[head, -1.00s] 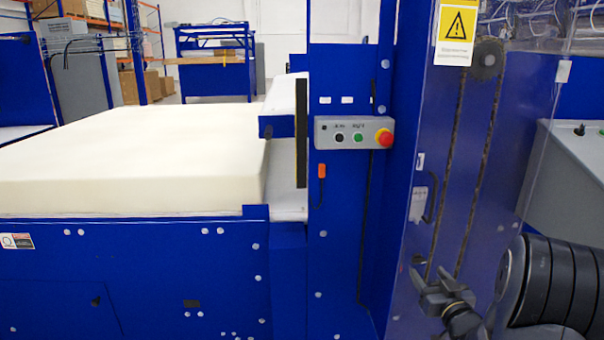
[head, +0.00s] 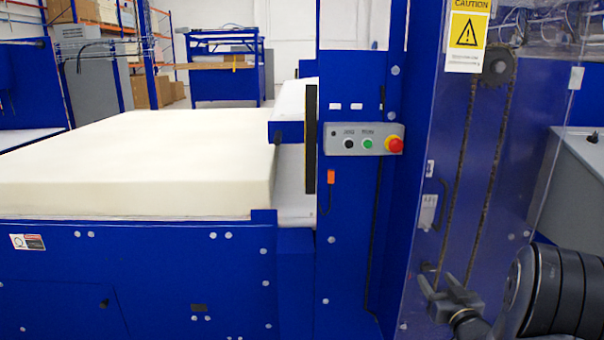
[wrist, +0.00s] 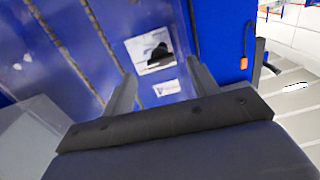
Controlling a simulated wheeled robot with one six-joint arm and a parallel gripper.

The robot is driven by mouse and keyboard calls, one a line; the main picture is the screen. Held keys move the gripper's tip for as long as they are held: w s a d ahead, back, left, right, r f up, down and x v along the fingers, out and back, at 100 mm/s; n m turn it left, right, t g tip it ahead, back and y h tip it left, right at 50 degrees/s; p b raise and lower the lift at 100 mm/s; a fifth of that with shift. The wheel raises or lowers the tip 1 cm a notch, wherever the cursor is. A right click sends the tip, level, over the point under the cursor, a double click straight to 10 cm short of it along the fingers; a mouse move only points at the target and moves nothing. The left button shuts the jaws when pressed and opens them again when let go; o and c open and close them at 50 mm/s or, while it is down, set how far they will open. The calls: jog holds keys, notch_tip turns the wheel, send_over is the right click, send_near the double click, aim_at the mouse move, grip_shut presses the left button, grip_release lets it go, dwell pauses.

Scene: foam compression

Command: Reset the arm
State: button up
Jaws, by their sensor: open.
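My gripper (head: 450,291) is at the lower right of the head view, in front of the blue machine's clear guard panel. Its two fingers are apart, with nothing between them. In the wrist view my gripper (wrist: 162,88) also shows open and empty, pointing toward the blue panel with a white plate (wrist: 151,50) on it. My dark arm (head: 560,285) is folded at the lower right edge of the head view.
A grey control box (head: 364,139) with black and green buttons and a red knob is on the blue column. A thick cream foam block (head: 140,160) lies on the machine bed at left. A yellow caution sign (head: 467,31) hangs at upper right.

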jog(key=s, duration=0.9)
jog(key=w, duration=1.1)
jog(key=shift+w+a, duration=0.15)
jog(key=shift+w, duration=0.05)
jog(key=n, duration=0.5)
jog(key=shift+w, duration=0.1)
jog(key=n+p, duration=0.2)
jog(key=n, duration=0.3)
jog(key=shift+n, duration=0.3)
jog(key=s+b, duration=0.1)
jog(key=s, duration=0.9)
jog(key=shift+s+d, duration=0.4)
jog(key=shift+d, duration=0.05)
jog(key=shift+a, duration=0.1)
